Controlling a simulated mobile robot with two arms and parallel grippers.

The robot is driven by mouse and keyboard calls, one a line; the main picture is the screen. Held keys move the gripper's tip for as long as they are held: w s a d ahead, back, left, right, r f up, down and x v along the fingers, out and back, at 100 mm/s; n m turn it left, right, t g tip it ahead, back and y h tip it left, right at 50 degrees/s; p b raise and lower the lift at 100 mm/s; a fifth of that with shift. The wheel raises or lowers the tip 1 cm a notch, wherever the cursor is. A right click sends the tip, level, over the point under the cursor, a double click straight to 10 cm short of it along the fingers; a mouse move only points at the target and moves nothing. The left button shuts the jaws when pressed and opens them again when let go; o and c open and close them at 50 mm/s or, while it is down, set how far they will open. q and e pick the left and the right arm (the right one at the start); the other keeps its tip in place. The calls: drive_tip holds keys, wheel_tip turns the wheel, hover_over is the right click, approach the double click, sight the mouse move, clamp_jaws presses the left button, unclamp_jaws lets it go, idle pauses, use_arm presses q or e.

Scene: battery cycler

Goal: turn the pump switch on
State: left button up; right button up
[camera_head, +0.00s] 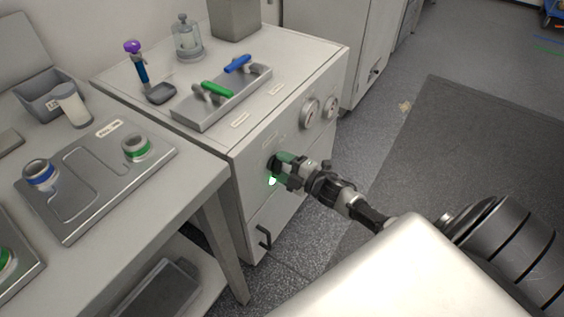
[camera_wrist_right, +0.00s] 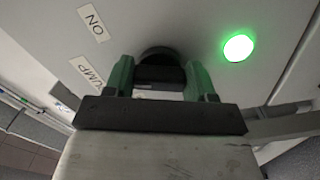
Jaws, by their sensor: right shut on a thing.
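The pump switch is a black round knob (camera_wrist_right: 158,72) on the front of the grey-white cabinet. In the head view the knob (camera_head: 273,163) is partly covered by my right gripper (camera_head: 282,163). In the right wrist view my right gripper (camera_wrist_right: 160,78) has its two green fingers on either side of the knob's dark grip, shut on it. A label reading "ON" (camera_wrist_right: 94,22) and a partly covered label reading "UMP" (camera_wrist_right: 86,70) sit left of the knob. A green lamp (camera_wrist_right: 238,47) is lit beside it; the lamp (camera_head: 271,181) also glows in the head view. My left gripper is not in view.
Two gauges (camera_head: 311,111) are on the cabinet front, right of the knob. A drawer handle (camera_head: 264,238) sticks out below. The cabinet top holds a metal tray (camera_head: 186,123) with green and blue valve handles. A bench with a steel plate (camera_head: 75,222) stands at left. Floor is clear at right.

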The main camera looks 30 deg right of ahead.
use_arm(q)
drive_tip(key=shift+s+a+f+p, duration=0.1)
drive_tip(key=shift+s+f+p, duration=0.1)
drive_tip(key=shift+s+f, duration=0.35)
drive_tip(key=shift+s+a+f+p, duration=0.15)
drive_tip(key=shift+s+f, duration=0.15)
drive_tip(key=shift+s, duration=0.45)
use_arm(e)
drive_tip(key=shift+f+m, duration=0.1)
drive_tip(key=shift+m, duration=0.9)
drive_tip(key=o, duration=0.9)
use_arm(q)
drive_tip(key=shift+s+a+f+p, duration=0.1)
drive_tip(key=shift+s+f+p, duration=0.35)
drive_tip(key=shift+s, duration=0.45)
use_arm(e)
drive_tip(key=v, duration=1.1)
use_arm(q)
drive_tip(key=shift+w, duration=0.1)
